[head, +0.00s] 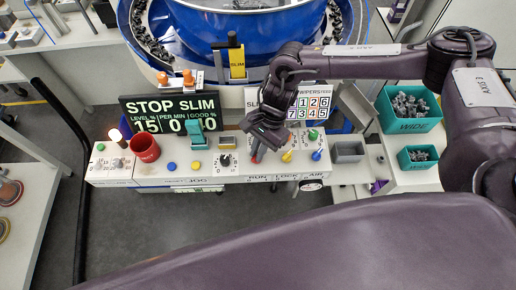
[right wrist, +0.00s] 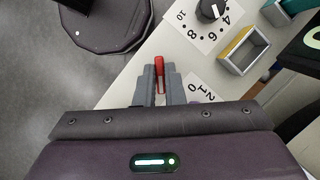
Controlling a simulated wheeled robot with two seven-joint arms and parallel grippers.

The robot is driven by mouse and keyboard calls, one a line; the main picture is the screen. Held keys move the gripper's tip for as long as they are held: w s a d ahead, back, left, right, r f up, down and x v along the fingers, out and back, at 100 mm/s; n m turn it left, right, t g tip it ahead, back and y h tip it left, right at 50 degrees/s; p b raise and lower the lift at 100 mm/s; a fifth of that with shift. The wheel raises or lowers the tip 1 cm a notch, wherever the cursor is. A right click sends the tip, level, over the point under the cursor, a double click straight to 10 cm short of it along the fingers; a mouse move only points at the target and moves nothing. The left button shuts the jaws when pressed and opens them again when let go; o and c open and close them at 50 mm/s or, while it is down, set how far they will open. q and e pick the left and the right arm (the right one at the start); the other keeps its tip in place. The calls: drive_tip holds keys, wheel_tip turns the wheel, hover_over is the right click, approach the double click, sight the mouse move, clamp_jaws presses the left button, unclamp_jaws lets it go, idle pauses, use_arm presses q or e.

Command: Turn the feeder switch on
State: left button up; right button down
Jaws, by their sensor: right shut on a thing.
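The feeder switch, a small red lever (head: 254,157), stands over the RUN label on the white control panel. My right gripper (head: 258,146) reaches down onto it from above and partly hides it. In the right wrist view the red lever (right wrist: 159,68) lies between the fingertips of the right gripper (right wrist: 159,82), which are shut on it. The display (head: 172,112) behind the panel reads STOP SLIM, with 15 and 0 below. My left gripper is not in view.
Yellow (head: 287,156) and blue (head: 316,155) knobs sit right of the switch, a black dial (head: 225,160) left. Green bins (head: 417,157) of metal parts stand right. The blue bowl feeder (head: 210,45) is behind.

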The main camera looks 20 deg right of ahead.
drive_tip(key=shift+m+b, duration=0.35)
drive_tip(key=shift+m, duration=0.05)
drive_tip(key=shift+f+m+t+y+b, duration=0.1)
drive_tip(key=shift+m+t+y+b, duration=0.25)
drive_tip(key=shift+m+b, duration=0.2)
drive_tip(key=m+t+b, duration=0.2)
drive_tip(key=m+b, duration=0.1)
drive_tip(key=m, duration=0.1)
drive_tip(key=shift+s+m, duration=0.15)
drive_tip(key=shift+m, duration=0.1)
drive_tip(key=m+t+b, duration=0.1)
drive_tip(key=m, duration=0.2)
drive_tip(key=shift+m+b, duration=0.3)
drive_tip(key=shift+b, duration=0.1)
drive_tip(key=shift+s+m+t+b, duration=0.1)
drive_tip(key=shift+m+t+b, duration=0.3)
drive_tip(key=shift+m, duration=0.6)
drive_tip(key=shift+a+r+m+t+h, duration=0.1)
drive_tip(key=shift+r+m+t+h, duration=0.15)
drive_tip(key=shift+m+h, duration=0.4)
drive_tip(key=m+t+h+p, duration=0.1)
drive_tip(key=m, duration=0.3)
drive_tip(key=shift+m, duration=0.25)
